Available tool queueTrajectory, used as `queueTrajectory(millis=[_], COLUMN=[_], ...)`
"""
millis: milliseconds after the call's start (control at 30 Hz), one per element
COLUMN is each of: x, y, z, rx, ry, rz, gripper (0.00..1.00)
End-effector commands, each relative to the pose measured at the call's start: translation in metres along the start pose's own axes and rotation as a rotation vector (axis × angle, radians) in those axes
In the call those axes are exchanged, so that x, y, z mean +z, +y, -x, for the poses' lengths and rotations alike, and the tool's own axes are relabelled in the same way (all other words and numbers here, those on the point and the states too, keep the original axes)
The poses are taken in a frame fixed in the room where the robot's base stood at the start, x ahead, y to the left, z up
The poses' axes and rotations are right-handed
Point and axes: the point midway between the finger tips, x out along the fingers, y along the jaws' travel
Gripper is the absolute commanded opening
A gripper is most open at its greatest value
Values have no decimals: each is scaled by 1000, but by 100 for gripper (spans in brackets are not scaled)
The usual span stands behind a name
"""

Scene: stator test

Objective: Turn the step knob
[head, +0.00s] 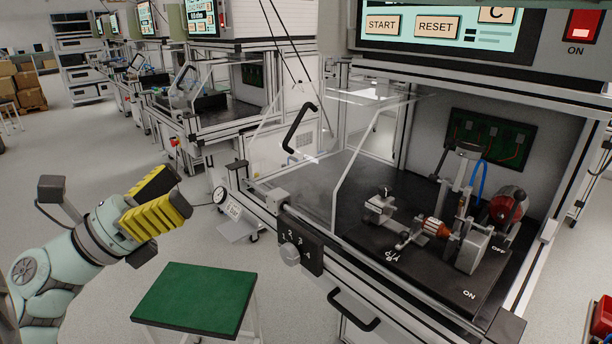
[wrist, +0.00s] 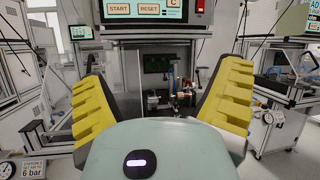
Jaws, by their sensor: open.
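The step knob (head: 289,254) is a round grey knob on a dark plate with numbers around it, on the front rail of the test station. In the head view my gripper (head: 160,204) has yellow ribbed fingers and is left of the knob, well apart from it, above and behind the green-topped stool. In the wrist view my gripper (wrist: 165,100) shows its two yellow fingers spread wide with nothing between them. The station stands ahead between the fingers. I cannot make out the knob in the wrist view.
A green-topped stool (head: 194,298) stands in front of the station, low and left of the knob. A black handle (head: 353,310) sticks out below the knob. A clear hood with a black handle (head: 299,128) is raised above the bench. Open floor lies around the stool.

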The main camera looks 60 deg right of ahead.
Motion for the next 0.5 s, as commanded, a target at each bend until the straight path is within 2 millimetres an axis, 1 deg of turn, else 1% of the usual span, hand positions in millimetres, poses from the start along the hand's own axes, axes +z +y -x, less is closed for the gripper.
queueTrajectory(millis=[33, 267, 300, 500], x=[-36, -115, -129, -195], y=[7, 33, 38, 62], z=[10, 28, 32, 50], rx=[2, 32, 37, 47], ry=[33, 165, 189, 301], rz=[-48, -278, -319, -531], gripper=[91, 91, 91, 91])
